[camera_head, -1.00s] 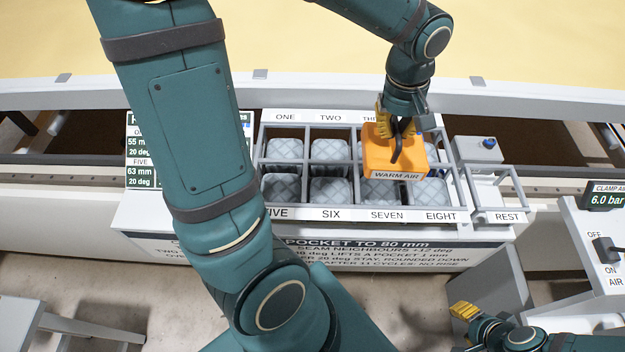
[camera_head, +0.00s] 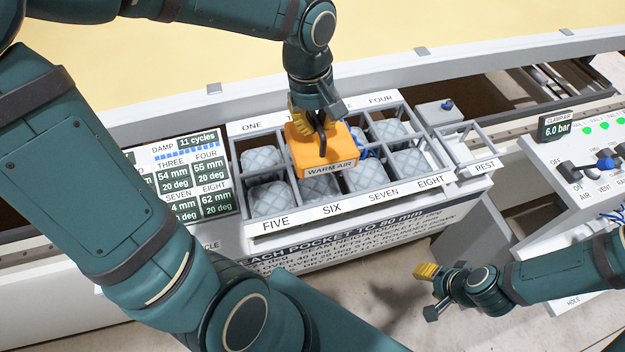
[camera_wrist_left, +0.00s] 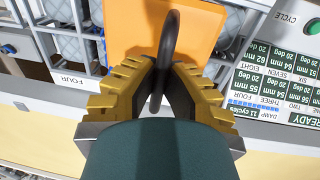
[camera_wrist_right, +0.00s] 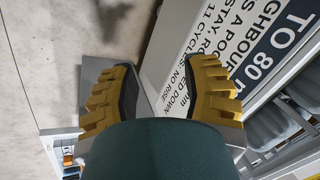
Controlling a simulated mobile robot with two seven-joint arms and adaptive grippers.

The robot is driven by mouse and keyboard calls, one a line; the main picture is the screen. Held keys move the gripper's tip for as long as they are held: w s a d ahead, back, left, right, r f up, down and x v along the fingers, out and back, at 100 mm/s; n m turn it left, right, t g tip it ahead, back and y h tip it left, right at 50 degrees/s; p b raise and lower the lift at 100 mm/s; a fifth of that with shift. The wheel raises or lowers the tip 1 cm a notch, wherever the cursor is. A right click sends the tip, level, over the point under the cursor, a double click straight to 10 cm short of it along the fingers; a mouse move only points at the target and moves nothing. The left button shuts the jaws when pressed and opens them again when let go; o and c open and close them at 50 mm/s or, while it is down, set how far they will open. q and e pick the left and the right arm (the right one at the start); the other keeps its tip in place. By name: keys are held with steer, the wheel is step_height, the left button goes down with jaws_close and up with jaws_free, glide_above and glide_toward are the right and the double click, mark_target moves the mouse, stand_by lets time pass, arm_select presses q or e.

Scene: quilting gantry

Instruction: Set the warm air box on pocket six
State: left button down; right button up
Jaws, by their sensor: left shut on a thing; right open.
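The orange warm air box (camera_head: 322,152), labelled WARM AIR, is over the pocket frame in the column of pockets two and six. Its front edge overlaps the back of pocket six (camera_head: 319,188), whose quilted pad shows below it. I cannot tell whether the box touches the frame. My left gripper (camera_head: 318,118) is shut on the box's dark handle; the left wrist view shows both yellow fingers (camera_wrist_left: 160,85) closed on it, with the orange box (camera_wrist_left: 195,32) beyond. Pocket two is mostly hidden. My right gripper (camera_head: 428,270) is open and empty, low in front of the unit.
An empty wire stand labelled REST (camera_head: 472,150) is at the frame's right end. A display panel (camera_head: 185,180) stands at the left. A control console (camera_head: 590,165) with levers is at the right. Pockets five (camera_head: 268,198) and seven (camera_head: 364,177) flank pocket six.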

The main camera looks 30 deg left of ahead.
arm_select(q)
steer(key=shift+f+b, duration=0.15)
steer(key=shift+b, duration=0.15)
steer(key=shift+f, duration=0.2)
step_height(320, 180, down, 10)
steer(key=shift+r+b, duration=0.25)
steer(key=shift+b, duration=0.8)
steer(key=shift+r, duration=0.1)
steer(key=c, duration=1.1)
jaws_free()
steer(key=shift+c, duration=0.2)
